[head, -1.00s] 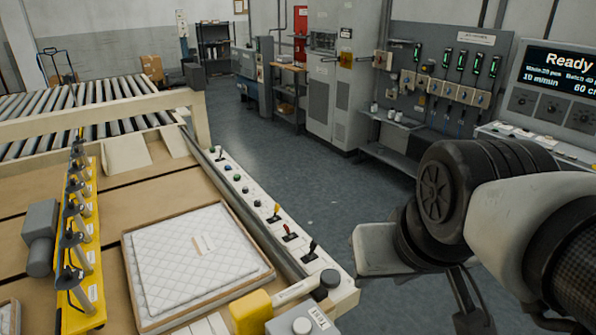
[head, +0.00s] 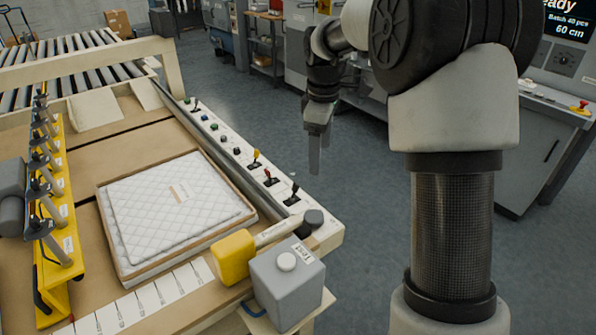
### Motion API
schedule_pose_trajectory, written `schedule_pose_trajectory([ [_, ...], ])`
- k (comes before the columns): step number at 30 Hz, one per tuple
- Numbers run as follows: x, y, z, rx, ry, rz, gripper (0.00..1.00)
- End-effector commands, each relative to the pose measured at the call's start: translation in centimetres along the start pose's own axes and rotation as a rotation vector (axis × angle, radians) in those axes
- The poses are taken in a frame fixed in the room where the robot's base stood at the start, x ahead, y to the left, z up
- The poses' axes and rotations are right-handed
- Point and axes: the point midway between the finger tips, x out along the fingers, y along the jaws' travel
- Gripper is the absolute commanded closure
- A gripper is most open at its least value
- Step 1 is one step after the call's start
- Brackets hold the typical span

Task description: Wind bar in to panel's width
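The yellow bar (head: 68,240) stands at the left of the tan table and carries a row of dark clamp-like heads. My gripper (head: 315,160) hangs fingers down over the floor, right of the strip and apart from the levers. Its finger gap is unclear; nothing shows in it.
A white marked scale (head: 135,305) lies along the near edge. A roller conveyor (head: 70,70) is behind. The floor right of the table is clear.

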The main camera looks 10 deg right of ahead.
Motion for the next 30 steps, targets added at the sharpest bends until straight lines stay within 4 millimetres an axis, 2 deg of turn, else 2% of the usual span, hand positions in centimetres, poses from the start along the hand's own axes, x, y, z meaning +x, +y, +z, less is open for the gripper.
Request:
schedule_pose_trajectory([
  [1, 2.8, 1.0, -0.5, -0.051, -0.006, -0.025, 0.29],
  [6, 8.3, 3.2, -1.5, -0.201, -0.01, -0.079, 0.29],
  [9, 10.1, 3.8, -1.8, -0.25, -0.009, -0.096, 0.29],
  [17, 12.6, 3.8, -1.8, -0.277, -0.009, -0.108, 0.29],
  [30, 21.9, 2.8, -1.6, -0.275, -0.01, -0.108, 0.29],
])
